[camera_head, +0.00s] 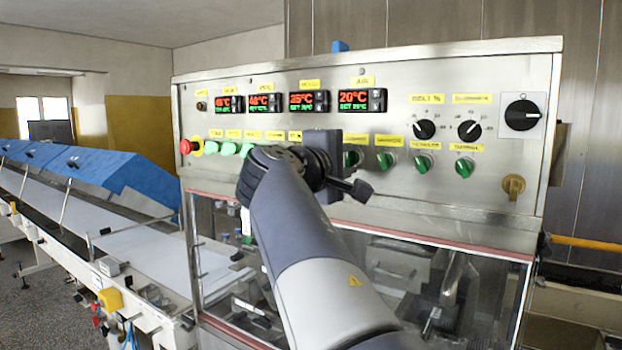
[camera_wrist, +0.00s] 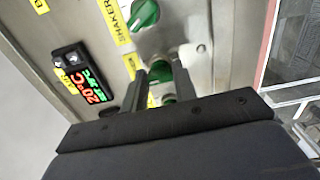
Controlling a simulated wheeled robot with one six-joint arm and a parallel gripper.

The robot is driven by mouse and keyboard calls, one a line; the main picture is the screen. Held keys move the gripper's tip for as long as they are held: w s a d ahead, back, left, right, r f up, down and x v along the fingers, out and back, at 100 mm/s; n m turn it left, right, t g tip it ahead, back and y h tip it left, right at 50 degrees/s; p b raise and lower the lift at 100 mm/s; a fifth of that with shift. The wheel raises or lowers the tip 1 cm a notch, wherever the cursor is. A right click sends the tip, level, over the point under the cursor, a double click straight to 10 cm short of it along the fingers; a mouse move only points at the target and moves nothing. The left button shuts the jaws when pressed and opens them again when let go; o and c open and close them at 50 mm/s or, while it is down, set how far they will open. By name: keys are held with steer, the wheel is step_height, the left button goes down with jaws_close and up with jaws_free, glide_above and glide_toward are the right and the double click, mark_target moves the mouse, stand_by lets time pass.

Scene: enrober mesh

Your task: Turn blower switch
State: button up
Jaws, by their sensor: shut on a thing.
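A row of green rotary switches runs along the steel control panel (camera_head: 221,118). In the wrist view my gripper (camera_wrist: 161,78) is shut on a green switch (camera_wrist: 159,66), with one finger on each side of its handle. The label of this switch is mostly hidden by the fingers, so I cannot read whether it is the blower. The switch beside it, labelled SHAKER (camera_wrist: 144,15), is free. In the head view my wrist covers part of the row and hides the fingertips; the panel there lies below the 20°C display (camera_head: 354,99).
A red emergency button (camera_head: 185,147) is at the panel's left. Black dials (camera_head: 424,129) and a main switch (camera_head: 522,115) are at the right. A glass enclosure lies below, and a conveyor with blue covers (camera_head: 125,178) stretches away left.

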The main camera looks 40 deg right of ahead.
steer(key=m+b, duration=0.3)
steer(key=shift+f+m, duration=0.3)
steer(key=shift+r+m+b, duration=0.15)
steer(key=shift+m+b, duration=0.9)
steer(key=shift+m, duration=0.35)
steer(key=o, duration=1)
steer(key=shift+a, duration=0.1)
steer(key=b+v, duration=0.2)
steer(key=v, duration=0.8)
steer(key=shift+s+a, duration=0.15)
steer(key=shift+a, duration=0.15)
